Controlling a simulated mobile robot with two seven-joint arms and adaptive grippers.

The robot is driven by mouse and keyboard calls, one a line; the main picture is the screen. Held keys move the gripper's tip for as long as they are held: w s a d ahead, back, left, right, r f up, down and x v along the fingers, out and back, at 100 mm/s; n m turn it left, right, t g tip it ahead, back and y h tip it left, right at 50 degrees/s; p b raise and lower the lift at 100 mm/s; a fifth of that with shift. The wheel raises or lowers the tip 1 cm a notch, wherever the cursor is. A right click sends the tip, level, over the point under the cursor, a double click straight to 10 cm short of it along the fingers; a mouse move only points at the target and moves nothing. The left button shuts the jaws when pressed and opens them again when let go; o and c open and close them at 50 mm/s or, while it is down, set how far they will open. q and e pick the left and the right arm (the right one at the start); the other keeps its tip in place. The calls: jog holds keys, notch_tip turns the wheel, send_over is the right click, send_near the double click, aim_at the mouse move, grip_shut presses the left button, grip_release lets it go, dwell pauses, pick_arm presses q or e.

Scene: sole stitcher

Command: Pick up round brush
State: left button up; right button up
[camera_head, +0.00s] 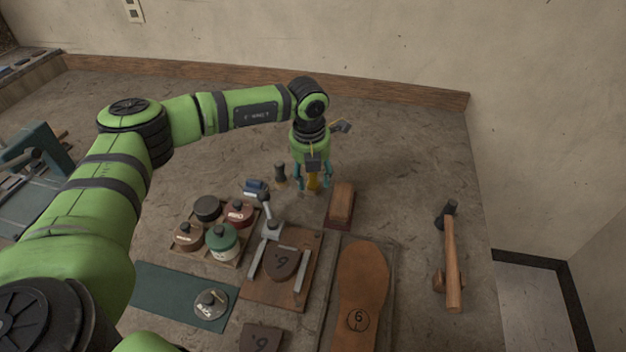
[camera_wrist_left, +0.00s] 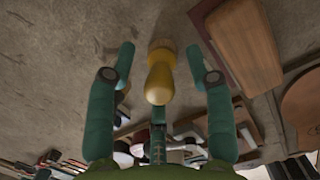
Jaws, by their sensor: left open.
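The round brush has a rounded yellow handle; in the left wrist view the round brush (camera_wrist_left: 160,78) stands between my left fingers, its handle toward the camera and its wider round base beyond. In the head view the brush (camera_head: 313,184) shows as a small yellow shape below the wrist, partly covered by the gripper. My left gripper (camera_head: 313,179) is open and points down, with one finger on each side of the brush. In the left wrist view the gripper (camera_wrist_left: 160,58) shows a gap between each finger and the handle.
A rectangular wooden block brush (camera_head: 341,203) stands close on the right. A small dark-topped item (camera_head: 280,173) is just left. A tray of lidded jars (camera_head: 222,238), a wooden board with clamp (camera_head: 285,262), a leather sole (camera_head: 361,285) and a hammer (camera_head: 452,262) lie nearer.

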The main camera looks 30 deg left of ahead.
pick_arm(q)
grip_shut()
jog(key=shift+r, duration=0.1)
jog(key=shift+w+r+b, duration=0.1)
jog(key=shift+r+b, duration=0.25)
jog(key=shift+r, duration=0.25)
notch_tip(320, 180, up, 3)
jog(key=shift+f+b, duration=0.15)
jog(key=shift+b, duration=0.35)
jog(key=s+d+r+b, duration=0.3)
jog(key=s+d+r, duration=0.4)
jog(key=d, duration=0.2)
jog(key=shift+s+d, duration=0.15)
